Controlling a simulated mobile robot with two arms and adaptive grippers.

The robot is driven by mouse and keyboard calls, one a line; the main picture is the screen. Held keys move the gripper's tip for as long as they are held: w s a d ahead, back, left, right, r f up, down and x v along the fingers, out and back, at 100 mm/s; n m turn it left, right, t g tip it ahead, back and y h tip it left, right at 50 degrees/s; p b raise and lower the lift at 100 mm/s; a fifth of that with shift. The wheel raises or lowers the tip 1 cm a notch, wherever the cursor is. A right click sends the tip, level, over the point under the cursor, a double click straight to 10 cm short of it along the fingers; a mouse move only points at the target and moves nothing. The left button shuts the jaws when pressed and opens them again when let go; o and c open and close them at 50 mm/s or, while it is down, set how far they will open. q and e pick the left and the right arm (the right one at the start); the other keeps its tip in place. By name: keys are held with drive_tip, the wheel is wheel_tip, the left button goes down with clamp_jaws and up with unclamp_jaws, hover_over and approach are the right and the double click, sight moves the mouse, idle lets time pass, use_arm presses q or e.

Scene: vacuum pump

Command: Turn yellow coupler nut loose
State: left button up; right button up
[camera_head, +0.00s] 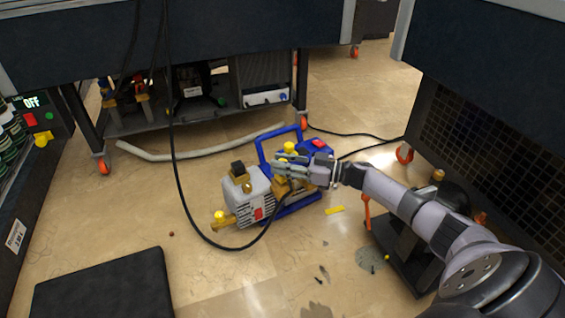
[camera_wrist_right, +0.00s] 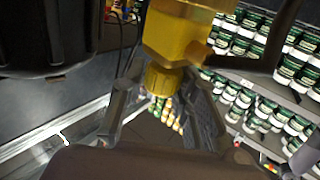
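The vacuum pump (camera_head: 249,203) stands on the floor, with a grey body, blue frame and brass and yellow fittings. The yellow coupler nut (camera_wrist_right: 163,79) sits below a larger yellow fitting (camera_wrist_right: 178,36) in the right wrist view. My right gripper (camera_wrist_right: 160,110) has its fingers spread on both sides of the nut, with a visible gap at the left finger. Contact at the right finger cannot be told. In the head view my right gripper (camera_head: 283,167) is over the pump and hides part of it. My left gripper is not in view.
A black hose (camera_head: 178,181) hangs down and loops to the pump. A black mat or box (camera_head: 104,287) lies at the lower left. A yellow strip (camera_head: 334,210) and small bits lie on the floor. A wheeled bench (camera_head: 200,128) stands behind; a dark cabinet (camera_head: 480,135) is at right.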

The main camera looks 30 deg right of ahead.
drive_tip(key=o, duration=0.4)
drive_tip(key=shift+c, duration=0.2)
wheel_tip(320, 180, up, 10)
drive_tip(key=shift+r, duration=0.1)
idle(0.6)
